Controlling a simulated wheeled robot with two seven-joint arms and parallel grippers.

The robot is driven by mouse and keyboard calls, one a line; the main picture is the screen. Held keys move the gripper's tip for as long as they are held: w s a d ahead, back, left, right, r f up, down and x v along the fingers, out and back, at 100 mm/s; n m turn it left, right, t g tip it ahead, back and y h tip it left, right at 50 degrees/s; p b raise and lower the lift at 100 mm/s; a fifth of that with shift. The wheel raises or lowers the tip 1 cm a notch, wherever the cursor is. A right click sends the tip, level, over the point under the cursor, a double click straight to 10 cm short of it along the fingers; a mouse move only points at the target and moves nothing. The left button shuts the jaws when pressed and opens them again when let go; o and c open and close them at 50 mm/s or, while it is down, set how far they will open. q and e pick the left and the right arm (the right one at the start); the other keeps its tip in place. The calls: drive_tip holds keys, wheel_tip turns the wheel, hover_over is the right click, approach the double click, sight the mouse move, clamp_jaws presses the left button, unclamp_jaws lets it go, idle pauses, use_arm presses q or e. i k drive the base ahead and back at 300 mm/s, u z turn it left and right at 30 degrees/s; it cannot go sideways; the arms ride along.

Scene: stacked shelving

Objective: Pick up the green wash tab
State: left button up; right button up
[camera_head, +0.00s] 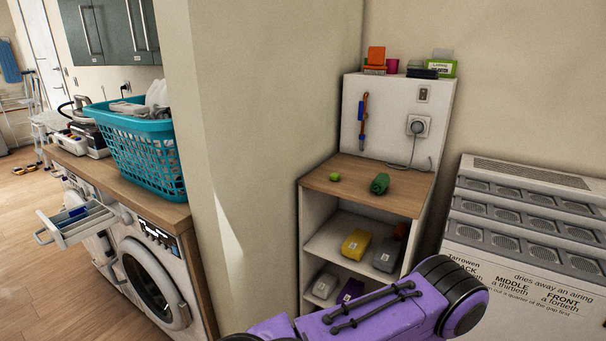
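A small bright green piece (335,177), which looks like the green wash tab, lies on the wooden top (350,170) of the white shelf unit, left of centre. A larger dark green bundle (380,184) lies to its right on the same top, apart from it. A purple arm link of mine crosses the bottom of the view in front of the unit. Neither of my grippers is in view.
Shelves below hold a yellow pack (356,244), a grey pack (387,254) and other packs. A cable hangs from a wall socket (418,126) behind the top. A wall corner (270,130) stands left; a ribbed white unit (530,240) stands right. A teal basket (143,150) sits on the washer counter.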

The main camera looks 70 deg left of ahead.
sight(335, 177)
drive_tip(key=u, duration=0.95)
drive_tip(key=i, duration=0.85)
drive_tip(key=u, duration=0.9)
